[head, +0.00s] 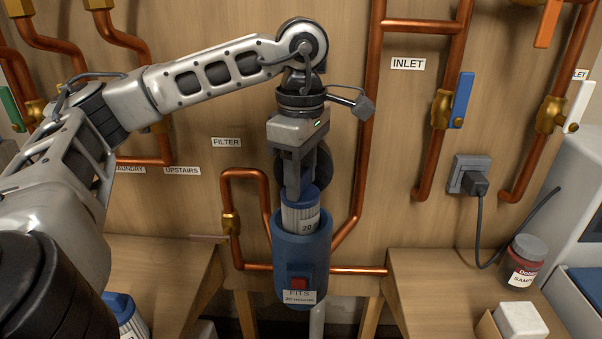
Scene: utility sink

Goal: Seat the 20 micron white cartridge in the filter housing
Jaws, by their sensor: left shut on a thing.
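The white pleated cartridge (301,217) has a blue top cap and a label reading "20". It stands upright with its lower part hidden inside the blue filter housing (301,253). My left gripper (303,188) points down from above and is shut on the cartridge's blue cap. The housing has a red button and a label reading "FITS 20 micron" on its front. I cannot tell how deep the cartridge's lower end sits. My right gripper is not in view.
Copper pipes (369,120) run around the housing on the wooden wall. Another blue-capped cartridge (125,314) stands at the lower left, partly behind my arm. A blue-handled valve (461,100) is at upper right.

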